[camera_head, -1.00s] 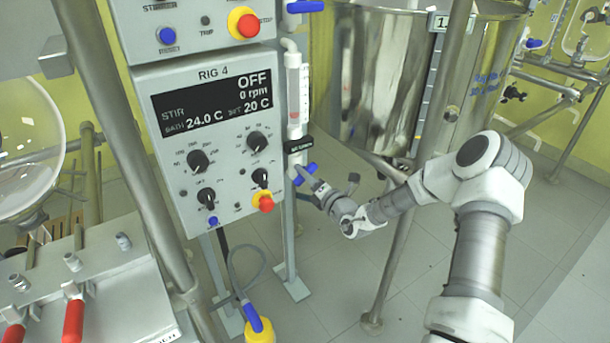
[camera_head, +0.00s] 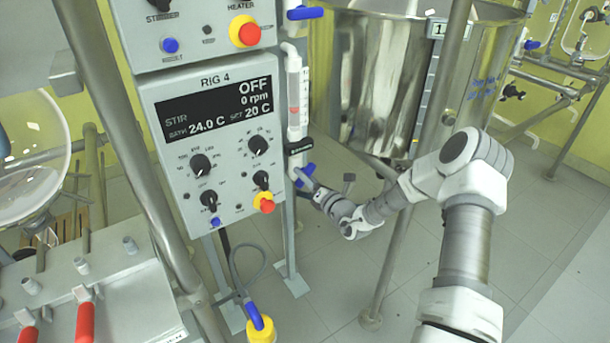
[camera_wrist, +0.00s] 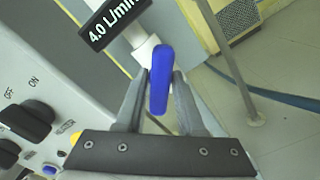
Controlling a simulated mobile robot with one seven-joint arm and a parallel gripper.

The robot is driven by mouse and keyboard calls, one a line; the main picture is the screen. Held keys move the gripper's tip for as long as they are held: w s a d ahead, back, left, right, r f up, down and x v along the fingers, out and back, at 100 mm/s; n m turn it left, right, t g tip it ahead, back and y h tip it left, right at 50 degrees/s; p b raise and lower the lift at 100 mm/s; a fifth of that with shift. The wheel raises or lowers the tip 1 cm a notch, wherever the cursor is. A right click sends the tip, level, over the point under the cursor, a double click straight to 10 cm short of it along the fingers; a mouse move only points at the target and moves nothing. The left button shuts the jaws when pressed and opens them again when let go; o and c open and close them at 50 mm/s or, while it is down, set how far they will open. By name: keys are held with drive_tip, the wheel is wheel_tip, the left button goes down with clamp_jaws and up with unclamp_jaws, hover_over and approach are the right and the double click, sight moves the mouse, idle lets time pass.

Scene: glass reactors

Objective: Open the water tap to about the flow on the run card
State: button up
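The tap's blue lever handle (camera_head: 305,174) sits at the foot of the clear flow tube (camera_head: 295,95), to the right of the RIG 4 panel. A reddish float shows in the tube, but its scale is too small to read. A black tag (camera_head: 299,146) above the tap reads 4.0 L/min in the wrist view (camera_wrist: 112,22). My gripper (camera_head: 312,186) is at the handle. The valve body is partly hidden behind the handle.
The RIG 4 panel (camera_head: 215,130) has knobs and a red button (camera_head: 266,206) close to my gripper's left. Another blue handle (camera_head: 304,13) sits higher on the pipe. A steel vessel (camera_head: 385,80) and its leg stand behind. Open floor lies at the lower right.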

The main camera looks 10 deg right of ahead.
drive_tip(key=shift+o, duration=1.2)
drive_tip(key=p+v, duration=0.4)
drive_tip(key=v, duration=1.3)
drive_tip(key=shift+s+p, duration=0.2)
drive_tip(key=shift+p, duration=0.1)
